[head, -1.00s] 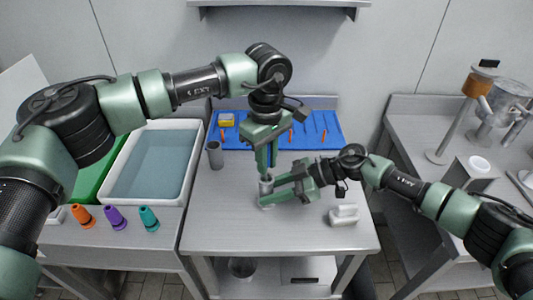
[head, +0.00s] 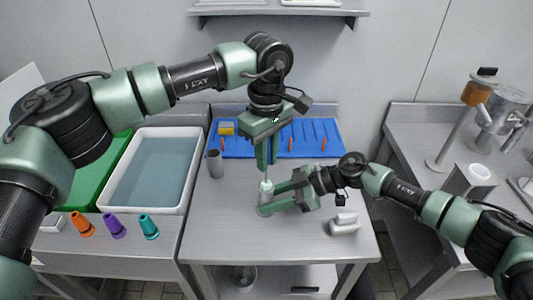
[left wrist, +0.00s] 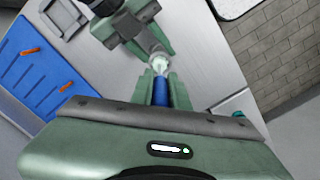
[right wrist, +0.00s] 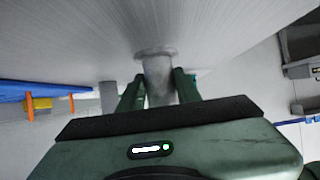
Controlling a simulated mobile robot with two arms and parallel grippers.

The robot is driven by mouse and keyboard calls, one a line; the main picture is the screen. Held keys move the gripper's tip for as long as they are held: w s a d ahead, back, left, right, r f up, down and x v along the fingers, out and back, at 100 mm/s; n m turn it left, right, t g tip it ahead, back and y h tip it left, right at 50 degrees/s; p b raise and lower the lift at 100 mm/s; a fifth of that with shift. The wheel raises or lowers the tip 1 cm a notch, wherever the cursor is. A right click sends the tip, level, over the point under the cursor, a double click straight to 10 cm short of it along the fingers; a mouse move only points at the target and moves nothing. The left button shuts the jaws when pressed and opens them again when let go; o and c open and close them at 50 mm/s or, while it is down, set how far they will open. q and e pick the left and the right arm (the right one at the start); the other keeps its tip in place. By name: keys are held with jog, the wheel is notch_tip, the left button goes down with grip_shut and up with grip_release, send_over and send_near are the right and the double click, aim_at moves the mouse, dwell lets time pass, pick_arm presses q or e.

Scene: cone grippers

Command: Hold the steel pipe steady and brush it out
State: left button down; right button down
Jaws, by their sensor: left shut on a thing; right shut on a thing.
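The steel pipe (head: 264,208) stands upright on the steel table, its flanged foot at the tabletop. My right gripper (head: 292,198) is shut on it from the right; the right wrist view shows the pipe (right wrist: 157,76) between the two fingers. My left gripper (head: 266,160) is above the pipe, pointing down, and is shut on a brush. The brush's blue handle (left wrist: 160,92) and pale bristles (left wrist: 158,65) show in the left wrist view. In the head view the bristles (head: 266,186) are at the pipe's mouth; how far they reach inside is hidden.
A grey cylinder (head: 214,163) stands to the left on the table. A blue mat (head: 325,148) with a yellow item (head: 226,129) lies behind. A water basin (head: 150,170) and several coloured cones (head: 115,225) are left.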

pick_arm(q)
jog(key=shift+f, duration=1.75)
jog(key=shift+r, duration=2.45)
jog(key=shift+r, duration=0.1)
jog(key=shift+r, duration=3.65)
pick_arm(e)
jog(key=c, duration=0.6)
grip_release()
jog(key=o, duration=0.6)
